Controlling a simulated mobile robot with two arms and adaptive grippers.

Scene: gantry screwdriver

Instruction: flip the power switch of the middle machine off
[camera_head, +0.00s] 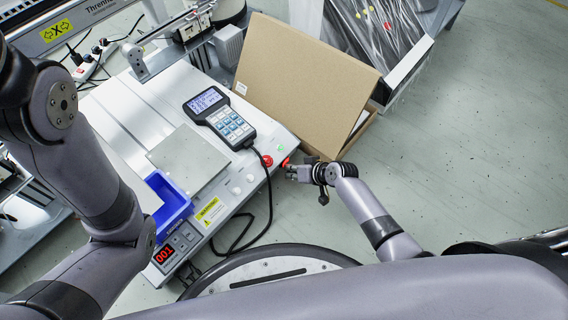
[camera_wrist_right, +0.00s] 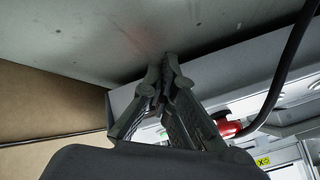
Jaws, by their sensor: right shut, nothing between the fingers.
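The middle machine (camera_head: 160,90) is a white bench unit with a grey plate on top. A small red part (camera_head: 286,162), possibly the power switch, shows at its right front corner, beside a round red button (camera_head: 267,160). My right gripper (camera_head: 289,171) is at that corner, close to the small red part; I cannot tell whether they touch. In the right wrist view the fingertips (camera_wrist_right: 169,62) meet with nothing between them, near a grey machine edge. A red part (camera_wrist_right: 228,127) shows there to the right of the fingers. My left arm shows, but its gripper does not.
A keypad pendant (camera_head: 222,118) lies on the machine, its black cable looping down past the front. A blue bin (camera_head: 170,205) sits at the front left. An open cardboard box (camera_head: 300,80) stands close to the right. Floor at the right (camera_head: 480,150) is clear.

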